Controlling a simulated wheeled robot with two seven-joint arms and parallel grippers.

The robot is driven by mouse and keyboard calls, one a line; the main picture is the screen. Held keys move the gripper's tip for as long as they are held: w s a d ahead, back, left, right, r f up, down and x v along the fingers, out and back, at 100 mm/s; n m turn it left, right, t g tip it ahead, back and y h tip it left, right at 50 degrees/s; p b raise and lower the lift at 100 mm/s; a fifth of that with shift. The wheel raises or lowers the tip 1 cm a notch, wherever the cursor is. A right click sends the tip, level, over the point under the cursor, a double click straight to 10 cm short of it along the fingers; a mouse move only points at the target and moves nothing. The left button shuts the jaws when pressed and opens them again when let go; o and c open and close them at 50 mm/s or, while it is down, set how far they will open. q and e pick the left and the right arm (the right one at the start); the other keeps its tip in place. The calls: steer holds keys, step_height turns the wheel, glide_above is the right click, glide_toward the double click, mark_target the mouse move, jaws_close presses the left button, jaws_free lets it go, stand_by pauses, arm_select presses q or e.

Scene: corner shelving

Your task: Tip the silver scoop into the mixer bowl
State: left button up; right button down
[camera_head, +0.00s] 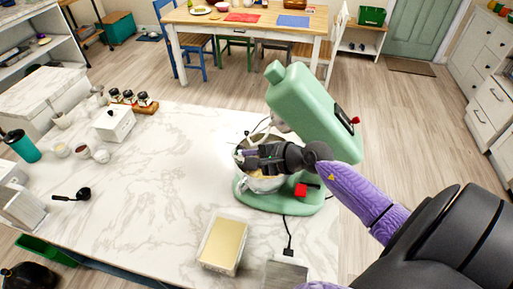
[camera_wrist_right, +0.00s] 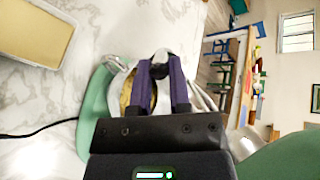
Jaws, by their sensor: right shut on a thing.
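The green stand mixer (camera_head: 315,115) stands on the marble counter with its head tilted up. Its silver mixer bowl (camera_head: 265,184) sits below, with pale yellow contents; part of the bowl also shows in the right wrist view (camera_wrist_right: 124,92). My right gripper (camera_head: 246,158) reaches in from the right, over the bowl. In the right wrist view its fingers (camera_wrist_right: 160,66) are closed on a small grey metallic piece, which I take to be the silver scoop (camera_wrist_right: 160,57). The rest of the scoop is hidden, so its tilt is unclear. My left gripper is out of view.
A tray with a pale yellow block (camera_head: 223,245) lies in front of the mixer. A black ladle (camera_head: 75,195), a teal tumbler (camera_head: 23,146), small cups and a white box (camera_head: 114,123) are to the left. The middle of the counter (camera_head: 165,185) is clear.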

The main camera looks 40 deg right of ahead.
steer(key=w+r+g+p, duration=0.1)
steer(key=p, duration=0.1)
steer(key=w+a+r+g+p, duration=0.1)
steer(key=p, duration=0.2)
steer(key=shift+r+h, duration=0.15)
steer(key=shift+h, duration=0.25)
arm_select(q)
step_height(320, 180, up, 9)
steer(key=p, duration=0.2)
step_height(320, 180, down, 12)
steer(key=b, duration=1)
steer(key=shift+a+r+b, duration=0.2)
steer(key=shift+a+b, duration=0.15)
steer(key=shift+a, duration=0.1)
arm_select(e)
steer(key=w+a+f+g+h, duration=0.1)
steer(key=w+a+g+h, duration=0.2)
steer(key=w+g, duration=0.4)
steer(key=shift+w+a+g+h, duration=0.15)
steer(key=shift+a+g+h, duration=0.1)
steer(key=shift+g+h, duration=0.15)
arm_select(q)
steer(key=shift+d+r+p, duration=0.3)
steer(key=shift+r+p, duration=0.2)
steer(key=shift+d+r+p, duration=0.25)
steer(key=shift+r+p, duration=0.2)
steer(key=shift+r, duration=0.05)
arm_select(e)
step_height(320, 180, up, 3)
steer(key=shift+f, duration=0.1)
